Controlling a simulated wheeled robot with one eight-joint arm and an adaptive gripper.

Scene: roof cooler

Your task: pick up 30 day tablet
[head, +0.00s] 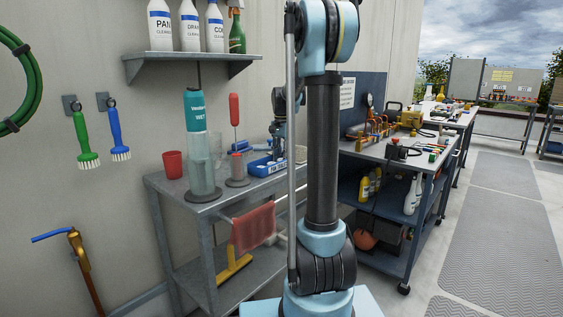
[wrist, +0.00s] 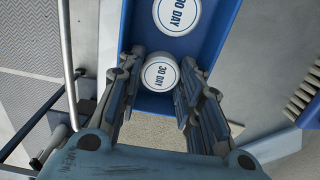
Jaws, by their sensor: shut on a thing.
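The wrist view shows a round white tablet (wrist: 161,76) marked "30 DAY" between the two fingers of my gripper (wrist: 161,60). My gripper is shut on this tablet, with a finger at its left and right sides. In the head view the blue tray (head: 262,170) stands on the grey table, and my arm partly hides that area.
The grey table (head: 196,205) also holds a red cup (head: 172,164), a tall teal-topped bottle (head: 198,145) and a red-handled tool (head: 235,115). A shelf (head: 190,66) with bottles hangs above. A brush (wrist: 300,95) is right of the tray in the wrist view.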

